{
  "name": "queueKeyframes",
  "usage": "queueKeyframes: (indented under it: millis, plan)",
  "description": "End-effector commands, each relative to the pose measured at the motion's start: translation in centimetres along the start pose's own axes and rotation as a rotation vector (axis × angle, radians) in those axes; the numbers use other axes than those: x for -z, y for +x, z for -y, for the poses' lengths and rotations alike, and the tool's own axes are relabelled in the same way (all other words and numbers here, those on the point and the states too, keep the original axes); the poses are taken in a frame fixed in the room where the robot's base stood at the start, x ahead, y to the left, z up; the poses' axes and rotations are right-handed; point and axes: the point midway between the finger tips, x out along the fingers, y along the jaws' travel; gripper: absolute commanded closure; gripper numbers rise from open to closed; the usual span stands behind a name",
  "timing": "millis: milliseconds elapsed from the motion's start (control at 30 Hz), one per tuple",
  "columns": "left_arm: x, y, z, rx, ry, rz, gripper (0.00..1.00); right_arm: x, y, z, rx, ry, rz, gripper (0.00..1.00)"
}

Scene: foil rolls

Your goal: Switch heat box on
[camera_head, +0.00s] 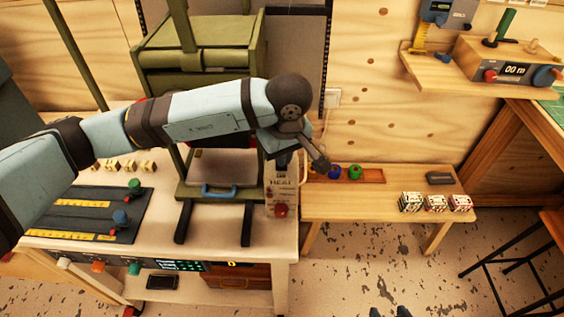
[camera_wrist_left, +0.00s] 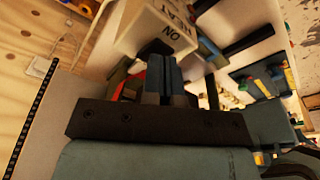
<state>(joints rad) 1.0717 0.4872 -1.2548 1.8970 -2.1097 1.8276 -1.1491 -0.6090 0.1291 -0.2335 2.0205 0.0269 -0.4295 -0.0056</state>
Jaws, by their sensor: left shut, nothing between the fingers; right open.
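The heat box (camera_head: 283,195) is a small pale box marked HEAT, at the right edge of the white bench in the head view. A red knob (camera_head: 281,211) is low on its front. In the left wrist view the heat box (camera_wrist_left: 160,28) shows HEAT and ON lettering just beyond the fingertips. My left gripper (camera_head: 284,160) is shut and empty, at the top of the heat box and hiding part of it. Its fingers also show in the left wrist view (camera_wrist_left: 166,78); contact cannot be told. My right gripper (camera_head: 389,312) shows only as two separated dark fingertips at the bottom edge.
A green press-like frame (camera_head: 215,190) with a blue handle stands left of the heat box. A low wooden table (camera_head: 345,205) to the right bears coloured spools and several patterned cubes (camera_head: 436,203). Floor in front of it is clear; a stool (camera_head: 510,255) stands far right.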

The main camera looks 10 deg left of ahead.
Motion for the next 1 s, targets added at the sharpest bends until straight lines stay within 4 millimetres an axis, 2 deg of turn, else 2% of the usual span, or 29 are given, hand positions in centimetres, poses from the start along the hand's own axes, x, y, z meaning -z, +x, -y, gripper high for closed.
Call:
queueKeyframes:
  millis: [1000]
  plan:
    - [-0.2, 1.6, 0.0, 0.001, 0.0, 0.0, 1.0, -1.3, 0.9, -0.1, 0.001, 0.0, 0.0, 0.4]
